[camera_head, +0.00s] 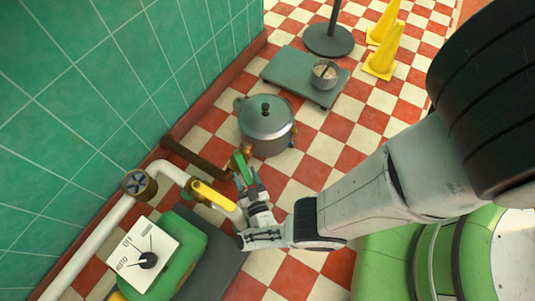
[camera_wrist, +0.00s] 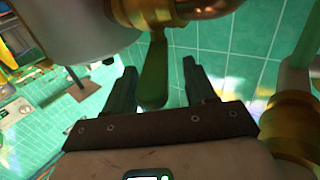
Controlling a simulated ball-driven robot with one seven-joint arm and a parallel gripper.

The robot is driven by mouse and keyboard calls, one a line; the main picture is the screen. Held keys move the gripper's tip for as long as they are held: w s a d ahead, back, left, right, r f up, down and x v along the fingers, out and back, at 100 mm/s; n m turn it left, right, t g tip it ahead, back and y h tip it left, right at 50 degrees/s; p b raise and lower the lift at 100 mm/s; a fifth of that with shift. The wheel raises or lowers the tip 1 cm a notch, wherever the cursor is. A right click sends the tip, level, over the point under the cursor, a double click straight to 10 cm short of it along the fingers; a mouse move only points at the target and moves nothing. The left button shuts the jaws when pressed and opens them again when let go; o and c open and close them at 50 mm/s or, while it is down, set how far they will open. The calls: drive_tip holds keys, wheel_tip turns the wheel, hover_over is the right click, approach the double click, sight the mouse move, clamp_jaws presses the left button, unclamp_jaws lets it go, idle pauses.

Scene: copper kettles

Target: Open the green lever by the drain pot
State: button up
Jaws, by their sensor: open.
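The green lever (camera_head: 239,164) stands beside the grey lidded drain pot (camera_head: 267,128), on the pot's near left side. In the wrist view the green lever (camera_wrist: 154,78) hangs from a brass fitting (camera_wrist: 190,12) and shows between my two fingers. My gripper (camera_head: 248,181) is open, with its fingertips at the lever. The wrist view also shows my gripper (camera_wrist: 160,72) with a finger on each side of the lever and gaps visible. I cannot tell whether either finger touches it.
A yellow lever (camera_head: 213,195) sits on the white pipe (camera_head: 105,236) close left of my gripper. A round valve wheel (camera_head: 138,184) and a green box with a dial panel (camera_head: 150,256) are at left. A grey platform (camera_head: 290,72) and yellow cones (camera_head: 381,52) stand farther back.

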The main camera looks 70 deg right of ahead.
wheel_tip(320, 180, up, 4)
drive_tip(key=p, duration=0.3)
drive_tip(key=shift+p, duration=0.4)
drive_tip(key=s+a+r+p, duration=0.2)
drive_tip(key=s+r+p, duration=0.7)
drive_tip(key=s, duration=0.4)
drive_tip(key=shift+s+a+p, duration=0.35)
drive_tip(key=shift+a+p, duration=0.05)
drive_tip(key=shift+p, duration=0.45)
